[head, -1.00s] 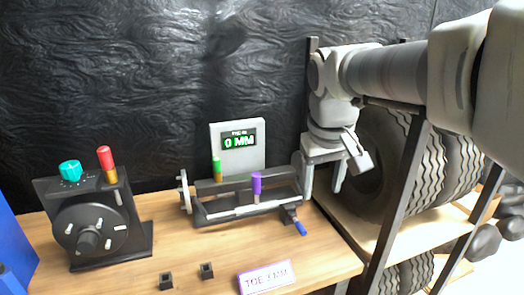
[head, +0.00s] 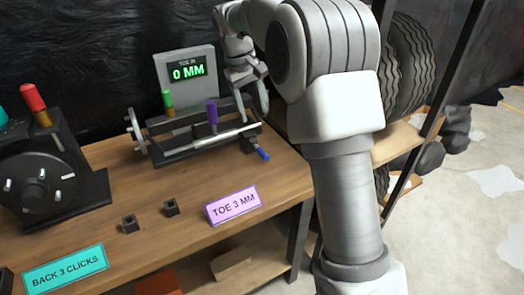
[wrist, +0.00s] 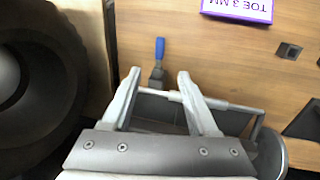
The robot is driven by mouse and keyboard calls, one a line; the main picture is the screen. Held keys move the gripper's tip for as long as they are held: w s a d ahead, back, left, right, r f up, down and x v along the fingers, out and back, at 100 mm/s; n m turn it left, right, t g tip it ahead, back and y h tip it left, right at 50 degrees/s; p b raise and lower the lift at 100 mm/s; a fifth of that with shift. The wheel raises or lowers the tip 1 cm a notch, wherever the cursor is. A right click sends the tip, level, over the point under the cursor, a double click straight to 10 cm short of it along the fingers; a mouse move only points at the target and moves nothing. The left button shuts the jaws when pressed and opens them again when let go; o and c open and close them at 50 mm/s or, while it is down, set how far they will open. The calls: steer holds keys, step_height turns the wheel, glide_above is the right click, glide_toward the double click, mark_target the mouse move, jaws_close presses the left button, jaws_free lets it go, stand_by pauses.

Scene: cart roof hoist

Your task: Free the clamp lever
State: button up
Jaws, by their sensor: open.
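The clamp lever, with a blue handle (head: 262,154), sticks out toward the front from the right end of the black toe rig (head: 180,153). The blue handle also shows in the wrist view (wrist: 160,48), pointing away from the rig. My gripper (head: 253,112) is open and empty above the rig's right end. In the wrist view my gripper (wrist: 160,75) has its fingertips on either side of the lever's dark base in the picture, with the handle beyond them. I cannot tell the height gap, and no contact shows.
The display (head: 188,70) reads 0 MM. A purple knob (head: 212,112) and green knob (head: 168,99) stand on the rig. A black dial unit (head: 52,165) stands left. A purple TOE 3 MM sign (head: 233,205) lies in front. A tyre rack stands right.

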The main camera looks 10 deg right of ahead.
mark_target(263, 152)
steer(key=d+f+b, duration=0.1)
steer(key=f, duration=0.4)
steer(key=d+f+b, duration=0.1)
steer(key=f+b, duration=0.1)
steer(key=f, duration=0.3)
steer(key=w+d+f+b, duration=0.1)
steer(key=f+b, duration=0.1)
steer(key=f, duration=0.3)
steer(key=shift+f, duration=0.2)
jaws_close()
stand_by(0.7)
